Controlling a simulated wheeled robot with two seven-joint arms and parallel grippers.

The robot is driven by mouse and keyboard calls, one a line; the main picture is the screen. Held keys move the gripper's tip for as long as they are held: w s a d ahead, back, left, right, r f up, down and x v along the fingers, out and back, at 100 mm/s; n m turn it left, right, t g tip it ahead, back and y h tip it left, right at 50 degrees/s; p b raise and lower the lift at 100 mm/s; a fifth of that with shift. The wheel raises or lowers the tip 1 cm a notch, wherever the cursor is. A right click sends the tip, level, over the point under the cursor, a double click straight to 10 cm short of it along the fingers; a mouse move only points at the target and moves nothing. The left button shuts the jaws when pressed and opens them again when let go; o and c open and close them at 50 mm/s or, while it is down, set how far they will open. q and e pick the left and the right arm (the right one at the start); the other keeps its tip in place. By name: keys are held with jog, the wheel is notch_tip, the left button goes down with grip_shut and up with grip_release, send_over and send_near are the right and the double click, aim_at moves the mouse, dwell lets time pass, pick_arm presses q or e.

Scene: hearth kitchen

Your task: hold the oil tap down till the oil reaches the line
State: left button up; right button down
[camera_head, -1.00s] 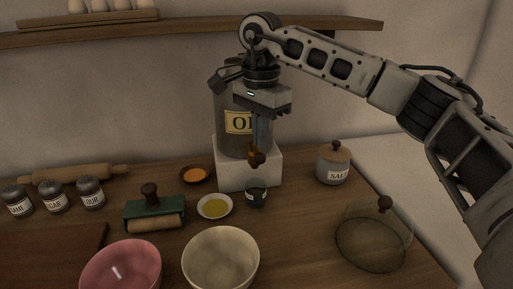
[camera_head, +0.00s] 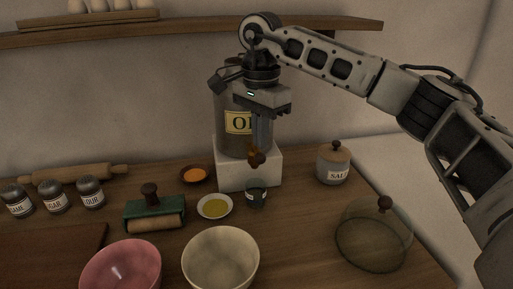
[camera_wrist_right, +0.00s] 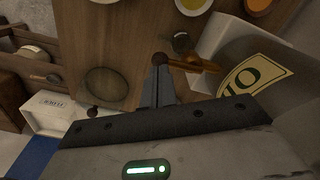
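The grey oil canister (camera_head: 233,140) with a yellow label stands on a white block (camera_head: 240,178). Its brown tap (camera_head: 257,160) sticks out in front, and it also shows in the wrist view (camera_wrist_right: 198,64). A small dark glass (camera_head: 256,197) stands below the tap with a pale mark on its side; the oil level cannot be made out. My right gripper (camera_head: 261,142) points down in front of the canister, fingers together, with its tips at the tap's knob. In the wrist view the fingertips (camera_wrist_right: 159,68) meet just by the knob. My left gripper is not in view.
A dish of yellow oil (camera_head: 214,207) and an orange spice bowl (camera_head: 195,175) stand left of the glass. A salt jar (camera_head: 333,166) and a glass dome (camera_head: 372,240) stand to the right. A cream bowl (camera_head: 220,262) is in front.

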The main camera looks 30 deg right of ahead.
aim_at(260, 153)
jog(key=shift+f, duration=0.1)
jog(key=shift+f+b, duration=1.3)
jog(key=shift+f, duration=0.85)
jog(key=shift+r, duration=0.1)
dwell(1.0)
notch_tip(260, 153, up, 7)
jog(key=p, duration=0.6)
jog(key=shift+r, duration=0.2)
jog(key=shift+f, duration=0.15)
dwell(0.5)
